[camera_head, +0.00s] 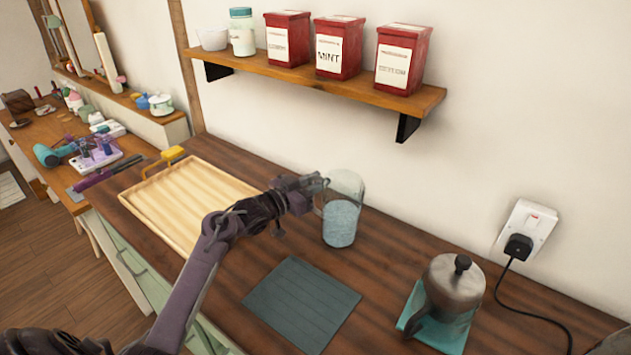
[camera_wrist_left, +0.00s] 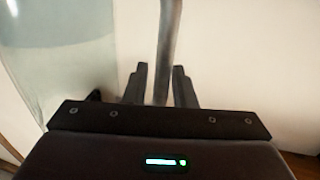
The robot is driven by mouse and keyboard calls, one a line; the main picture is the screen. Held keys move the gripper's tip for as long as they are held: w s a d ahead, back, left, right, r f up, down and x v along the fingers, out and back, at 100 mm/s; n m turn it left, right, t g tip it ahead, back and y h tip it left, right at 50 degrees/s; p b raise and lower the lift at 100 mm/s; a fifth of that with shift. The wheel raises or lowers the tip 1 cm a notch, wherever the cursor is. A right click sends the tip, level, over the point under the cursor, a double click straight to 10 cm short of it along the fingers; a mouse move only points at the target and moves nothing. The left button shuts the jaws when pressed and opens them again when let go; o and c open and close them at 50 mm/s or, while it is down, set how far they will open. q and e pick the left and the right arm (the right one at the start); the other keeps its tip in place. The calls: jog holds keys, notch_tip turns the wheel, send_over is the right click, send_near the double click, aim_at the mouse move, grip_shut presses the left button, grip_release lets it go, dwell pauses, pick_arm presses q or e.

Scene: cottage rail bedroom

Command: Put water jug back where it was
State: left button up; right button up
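The clear glass water jug (camera_head: 341,222), with bluish water inside, is upright over the wooden counter, right of the tray. I cannot tell whether its base touches the wood. My left gripper (camera_head: 318,186) reaches it from the left, at its handle side. In the left wrist view the handle (camera_wrist_left: 169,45) runs between the two close-set fingers (camera_wrist_left: 160,88), which look shut on it. The jug's glass body (camera_wrist_left: 55,60) fills the left of that view. My right gripper is not in view.
A dark slate-coloured mat (camera_head: 302,304) lies bare in front of the jug. A metal pot (camera_head: 455,289) stands on a teal mat (camera_head: 412,312) at right, near a plug and cable (camera_head: 518,247). A wooden tray (camera_head: 190,196) lies at left. A shelf (camera_head: 350,92) with tins hangs above.

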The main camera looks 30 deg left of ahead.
pick_arm(q)
jog(key=shift+o, duration=0.7)
jog(key=shift+s, duration=0.1)
jog(key=b+v, duration=0.1)
jog(key=v, duration=1.1)
jog(key=shift+b, duration=0.3)
jog(key=shift+r, duration=0.1)
